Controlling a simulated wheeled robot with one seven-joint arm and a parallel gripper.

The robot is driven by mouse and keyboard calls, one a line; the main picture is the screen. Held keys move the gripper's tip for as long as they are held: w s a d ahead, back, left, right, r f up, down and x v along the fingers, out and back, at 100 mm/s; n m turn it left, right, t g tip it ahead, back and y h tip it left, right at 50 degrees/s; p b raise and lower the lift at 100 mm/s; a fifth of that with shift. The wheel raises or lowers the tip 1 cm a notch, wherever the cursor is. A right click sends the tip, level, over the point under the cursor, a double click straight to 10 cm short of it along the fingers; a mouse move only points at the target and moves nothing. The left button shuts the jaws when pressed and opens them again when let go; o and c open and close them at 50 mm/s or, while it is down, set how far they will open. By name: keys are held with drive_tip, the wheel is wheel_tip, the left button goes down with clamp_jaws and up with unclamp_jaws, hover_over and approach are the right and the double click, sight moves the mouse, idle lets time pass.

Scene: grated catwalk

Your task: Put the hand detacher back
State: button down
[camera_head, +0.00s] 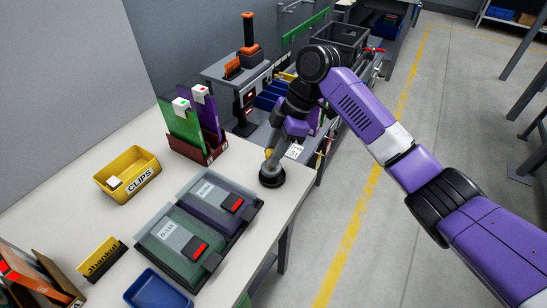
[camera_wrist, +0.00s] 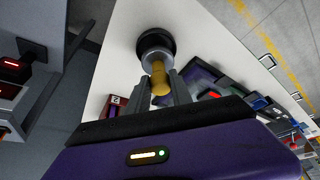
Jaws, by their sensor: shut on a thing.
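The hand detacher (camera_head: 271,178) has a round black base, a grey collar and a yellow grip. It is upright near the far right edge of the white table, and I cannot tell whether its base touches the top. It also shows in the wrist view (camera_wrist: 155,42), with its yellow grip between the two grey fingers. My gripper (camera_head: 276,152) comes down on it from above and is shut on the grip; its fingers in the wrist view (camera_wrist: 165,85) sit on both sides of it. The fingertips are partly hidden in the head view.
On the table (camera_head: 75,190) are a yellow CLIPS bin (camera_head: 128,174), a dark red holder (camera_head: 190,148) with green and purple panels, two tagged cases (camera_head: 172,244), a blue tray (camera_head: 156,291) and a yellow sign (camera_head: 101,258). A machine (camera_head: 244,75) stands behind. The floor at right is clear.

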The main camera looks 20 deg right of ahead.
drive_tip(key=shift+f, duration=1.35)
drive_tip(key=shift+f, duration=0.1)
drive_tip(key=c, duration=1.1)
unclamp_jaws()
drive_tip(key=shift+c, duration=0.2)
drive_tip(key=b+v, duration=0.1)
drive_tip(key=v, duration=1.1)
